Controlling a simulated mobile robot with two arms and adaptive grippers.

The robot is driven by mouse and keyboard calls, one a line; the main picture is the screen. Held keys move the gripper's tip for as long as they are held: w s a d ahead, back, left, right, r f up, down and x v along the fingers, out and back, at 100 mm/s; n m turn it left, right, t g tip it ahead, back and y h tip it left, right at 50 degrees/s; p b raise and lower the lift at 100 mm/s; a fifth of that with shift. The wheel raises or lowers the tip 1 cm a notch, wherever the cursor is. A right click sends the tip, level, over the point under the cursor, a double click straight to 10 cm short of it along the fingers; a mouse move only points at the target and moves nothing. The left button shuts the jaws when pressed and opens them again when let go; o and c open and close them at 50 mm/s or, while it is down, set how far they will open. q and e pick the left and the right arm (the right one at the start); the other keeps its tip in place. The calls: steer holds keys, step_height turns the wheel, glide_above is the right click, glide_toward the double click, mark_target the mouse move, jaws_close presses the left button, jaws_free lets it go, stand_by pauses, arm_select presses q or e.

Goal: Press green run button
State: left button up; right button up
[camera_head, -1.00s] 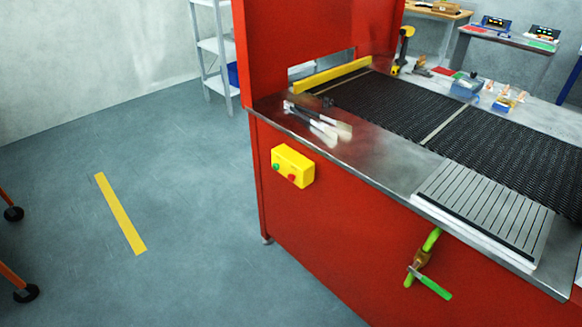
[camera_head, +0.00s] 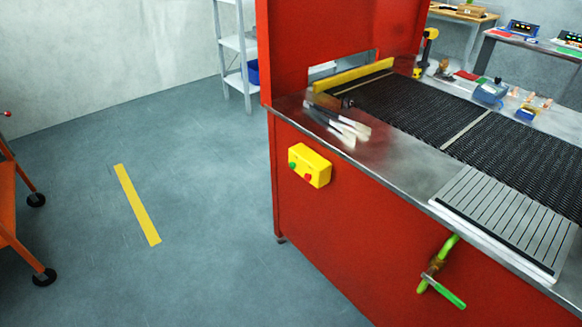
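A yellow control box (camera_head: 311,165) is fixed to the red side panel of the belt machine, below its metal edge. It carries a green button (camera_head: 292,165) on its left and a red button (camera_head: 308,177) on its right. Neither of my grippers is in view, and nothing covers the box.
The red machine (camera_head: 345,235) fills the right, with a black mesh belt (camera_head: 425,110) on top. Brushes (camera_head: 338,124) lie on its metal edge. A green-handled clamp (camera_head: 440,280) sticks out lower right. An orange cart (camera_head: 15,220) stands at left. The floor between is clear.

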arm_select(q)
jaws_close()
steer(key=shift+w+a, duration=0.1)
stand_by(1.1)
